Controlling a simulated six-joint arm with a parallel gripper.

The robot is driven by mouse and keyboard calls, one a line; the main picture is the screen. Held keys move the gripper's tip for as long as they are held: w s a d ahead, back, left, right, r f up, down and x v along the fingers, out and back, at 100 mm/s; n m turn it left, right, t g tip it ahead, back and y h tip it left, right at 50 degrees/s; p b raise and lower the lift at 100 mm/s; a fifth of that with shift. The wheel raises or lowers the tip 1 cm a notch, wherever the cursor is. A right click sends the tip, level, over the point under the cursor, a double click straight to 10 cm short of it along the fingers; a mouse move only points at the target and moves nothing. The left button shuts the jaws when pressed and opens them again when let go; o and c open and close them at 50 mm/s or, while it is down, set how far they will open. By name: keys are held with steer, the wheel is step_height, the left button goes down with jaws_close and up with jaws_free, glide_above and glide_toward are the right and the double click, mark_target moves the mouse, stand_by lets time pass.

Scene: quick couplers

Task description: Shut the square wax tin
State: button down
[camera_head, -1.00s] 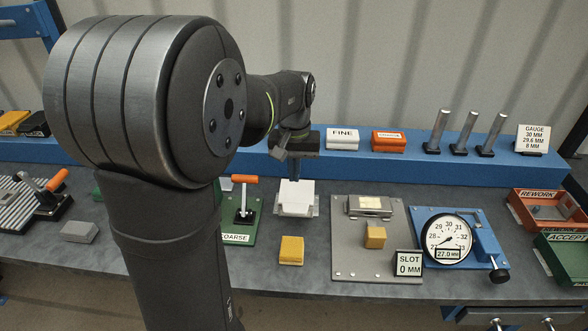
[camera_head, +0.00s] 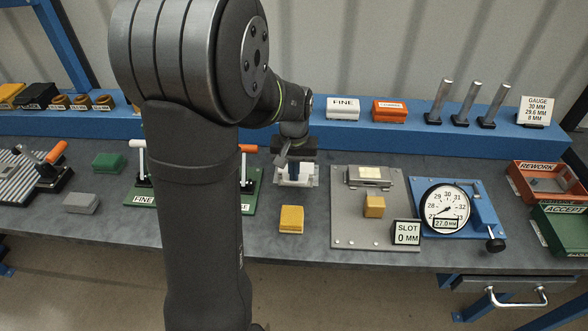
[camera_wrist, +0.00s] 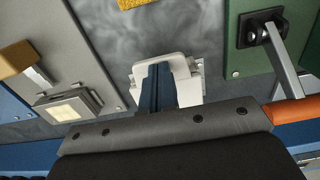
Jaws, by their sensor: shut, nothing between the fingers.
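The white tin (camera_head: 308,179), which I take to be the square wax tin, sits on the bench between the green boards and the grey plate. In the wrist view its white top (camera_wrist: 187,75) shows around and beyond my blue fingers, with small tabs at its sides. My gripper (camera_head: 294,172) is over the tin, pointing down, shut and empty. The fingertips (camera_wrist: 157,68) overlap the white top in the wrist view; I cannot tell whether they touch it. My gripper hides part of the tin, and how far its lid is closed is unclear.
A yellow block (camera_head: 291,219) lies in front of the tin. Green boards with levers (camera_head: 140,199) stand left, partly behind my arm. A blue ledge (camera_head: 400,137) runs behind.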

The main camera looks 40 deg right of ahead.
steer(key=shift+f, duration=0.35)
steer(key=shift+r, duration=0.15)
step_height(320, 180, up, 14)
stand_by(0.3)
step_height(320, 180, down, 14)
steer(key=shift+f, duration=0.1)
steer(key=shift+r, duration=0.35)
stand_by(0.6)
